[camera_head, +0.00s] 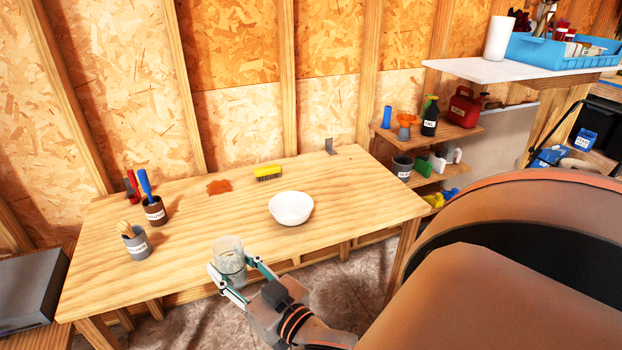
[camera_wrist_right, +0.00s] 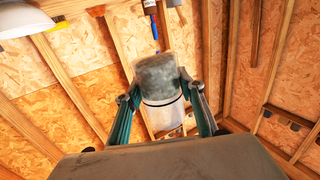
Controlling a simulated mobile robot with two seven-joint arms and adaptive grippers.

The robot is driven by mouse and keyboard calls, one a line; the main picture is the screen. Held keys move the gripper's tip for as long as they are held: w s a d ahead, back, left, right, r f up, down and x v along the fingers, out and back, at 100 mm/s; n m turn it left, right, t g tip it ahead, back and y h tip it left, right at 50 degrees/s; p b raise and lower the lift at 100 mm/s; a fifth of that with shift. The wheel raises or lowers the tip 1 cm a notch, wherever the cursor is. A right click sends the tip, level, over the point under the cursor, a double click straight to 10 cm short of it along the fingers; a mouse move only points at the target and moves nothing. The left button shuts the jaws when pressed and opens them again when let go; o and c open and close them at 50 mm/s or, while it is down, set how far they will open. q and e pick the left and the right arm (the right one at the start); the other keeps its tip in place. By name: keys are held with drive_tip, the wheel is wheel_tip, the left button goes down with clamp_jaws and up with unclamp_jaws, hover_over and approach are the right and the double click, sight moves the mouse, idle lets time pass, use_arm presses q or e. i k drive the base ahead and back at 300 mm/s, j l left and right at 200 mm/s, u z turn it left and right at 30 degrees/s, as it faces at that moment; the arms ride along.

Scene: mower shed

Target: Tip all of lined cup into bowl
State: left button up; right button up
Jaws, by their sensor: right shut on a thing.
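The lined cup (camera_head: 229,252), a clear cup, is held above the front edge of the wooden table and looks about upright. My right gripper (camera_head: 232,273) is shut on it, with a finger on each side. The right wrist view appears upside down; there the cup (camera_wrist_right: 161,88) shows greyish, cloudy contents in its bottom part and a thin line around it. The white bowl (camera_head: 291,208) sits on the table, right of and beyond the cup; it looks empty. In the wrist view the bowl (camera_wrist_right: 22,20) is at the upper left. My left gripper is out of view.
On the table (camera_head: 340,205) stand a brown holder (camera_head: 155,214) with tools and a grey holder (camera_head: 137,246) with brushes. The table between cup and bowl is clear.

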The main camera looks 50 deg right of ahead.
sight(288, 208)
drive_tip(key=z, duration=1.4)
